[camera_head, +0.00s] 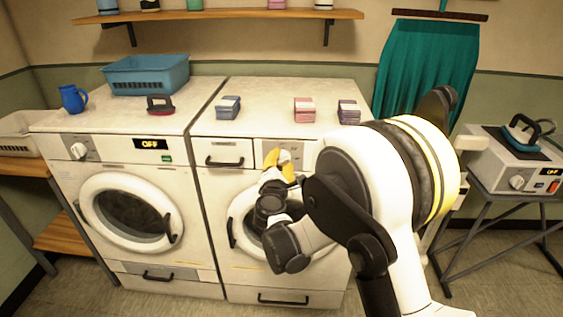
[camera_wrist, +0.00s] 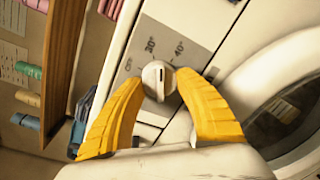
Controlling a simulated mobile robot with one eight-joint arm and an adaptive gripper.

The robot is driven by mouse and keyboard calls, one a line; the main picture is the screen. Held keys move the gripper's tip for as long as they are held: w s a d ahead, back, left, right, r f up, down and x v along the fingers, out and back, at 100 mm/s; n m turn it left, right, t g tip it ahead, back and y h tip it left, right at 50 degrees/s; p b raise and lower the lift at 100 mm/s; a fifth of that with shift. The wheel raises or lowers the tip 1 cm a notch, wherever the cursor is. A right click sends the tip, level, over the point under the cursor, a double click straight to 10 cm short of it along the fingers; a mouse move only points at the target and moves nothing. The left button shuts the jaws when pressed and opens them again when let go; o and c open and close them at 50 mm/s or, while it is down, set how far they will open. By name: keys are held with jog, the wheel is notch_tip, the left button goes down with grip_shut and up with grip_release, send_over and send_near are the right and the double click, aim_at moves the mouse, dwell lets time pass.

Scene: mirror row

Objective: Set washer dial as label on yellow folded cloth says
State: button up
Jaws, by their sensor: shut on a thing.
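My gripper (camera_wrist: 162,78) has its yellow fingers shut on the washer dial (camera_wrist: 160,76), one finger on each side. In the head view my gripper (camera_head: 286,168) is at the front panel of the right washer (camera_head: 213,180), whose display is hidden by my arm. Folded cloths lie on its top: blue-grey (camera_head: 228,107), pink (camera_head: 304,110) and purple (camera_head: 348,112). No yellow folded cloth shows, and no cloth label is readable.
The left washer (camera_head: 100,205) has its own dial and an OFF display. On it are a blue basket (camera_head: 148,75), a blue jug (camera_head: 73,98) and a dark red-handled brush-like item (camera_head: 160,104). A device with an iron (camera_head: 500,160) stands at right. A shelf (camera_head: 230,14) hangs above.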

jog(key=m+y, duration=0.1)
jog(key=m, duration=0.5)
jog(key=shift+r+m, duration=0.15)
jog(key=shift+m, duration=0.15)
dwell(0.3)
jog(key=o, duration=1.2)
jog(key=s+r, duration=0.1)
jog(key=s, duration=1.1)
jog(key=shift+a, duration=0.15)
